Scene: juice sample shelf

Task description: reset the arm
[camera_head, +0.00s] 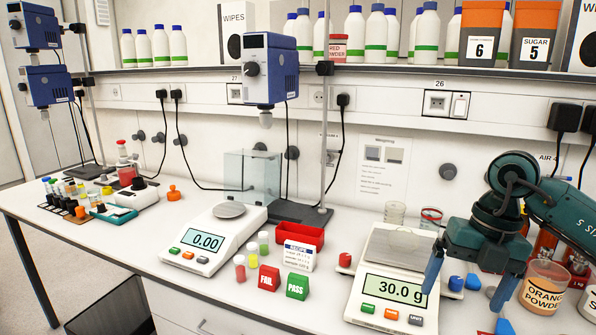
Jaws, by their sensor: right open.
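My right arm (550,205) is dark teal and comes in from the right edge. Its gripper (461,300) points down with two blue fingers spread apart, and no object shows held between them. It is over the right part of the bench, with its left finger in front of the right side of a balance (385,285) reading 30.0 g. Small blue pieces on the bench show behind and between the fingers. The arm and gripper hide part of the bench and the wall behind. My left gripper is not in view.
An orange powder tub (543,287) stands close right of the gripper. A second balance (213,240) reads 0.00. Sample vials, a red tray (299,235) and FAIL and PASS blocks (297,286) stand mid-bench. A shelf (400,70) with bottles runs above.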

